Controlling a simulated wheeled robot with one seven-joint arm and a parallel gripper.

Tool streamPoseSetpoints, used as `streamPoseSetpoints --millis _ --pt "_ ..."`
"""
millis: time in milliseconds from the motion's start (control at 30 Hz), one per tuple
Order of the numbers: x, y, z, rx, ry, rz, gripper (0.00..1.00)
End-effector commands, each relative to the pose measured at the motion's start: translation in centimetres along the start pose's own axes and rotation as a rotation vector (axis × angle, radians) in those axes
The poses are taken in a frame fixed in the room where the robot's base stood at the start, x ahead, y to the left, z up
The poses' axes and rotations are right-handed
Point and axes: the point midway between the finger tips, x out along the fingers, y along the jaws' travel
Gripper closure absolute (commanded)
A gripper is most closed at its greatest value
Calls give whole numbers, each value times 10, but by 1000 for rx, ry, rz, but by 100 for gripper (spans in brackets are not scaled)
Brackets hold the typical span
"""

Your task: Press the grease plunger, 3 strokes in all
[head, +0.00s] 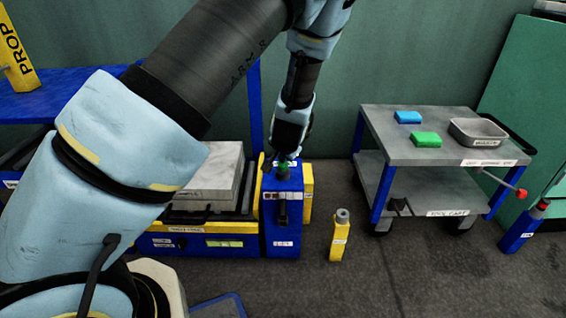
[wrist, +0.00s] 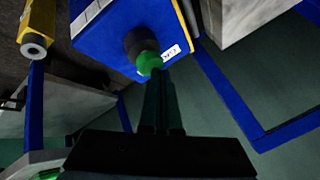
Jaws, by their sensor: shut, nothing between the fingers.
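The plunger, a green knob in a dark collar, sits on top of a blue housing (head: 283,215). In the wrist view the green knob (wrist: 149,62) and the blue housing (wrist: 100,33) lie just past the fingertips. My gripper (wrist: 155,77) is shut and empty, its fingers pointing at the knob. The tips overlap the knob's edge in the picture; I cannot tell whether they touch it. A small white label (wrist: 171,52) beside the knob is too blurred to read.
A grey slab (head: 215,172) lies on the roller bed left of the housing. A yellow post with a grey cap (head: 339,240) stands on the floor to the right. A tool cart (head: 385,140) carries blue and green blocks and a metal tray (head: 478,131). Floor between them is clear.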

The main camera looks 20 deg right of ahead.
Motion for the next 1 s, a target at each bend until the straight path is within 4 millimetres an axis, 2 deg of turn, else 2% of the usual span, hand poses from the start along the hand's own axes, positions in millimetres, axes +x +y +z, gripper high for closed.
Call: streamPoseSetpoints --millis 667,1000 --pt "4 3 4 1 -3 1 100" --pt "-7 -4 -2 1 -4 1 100"
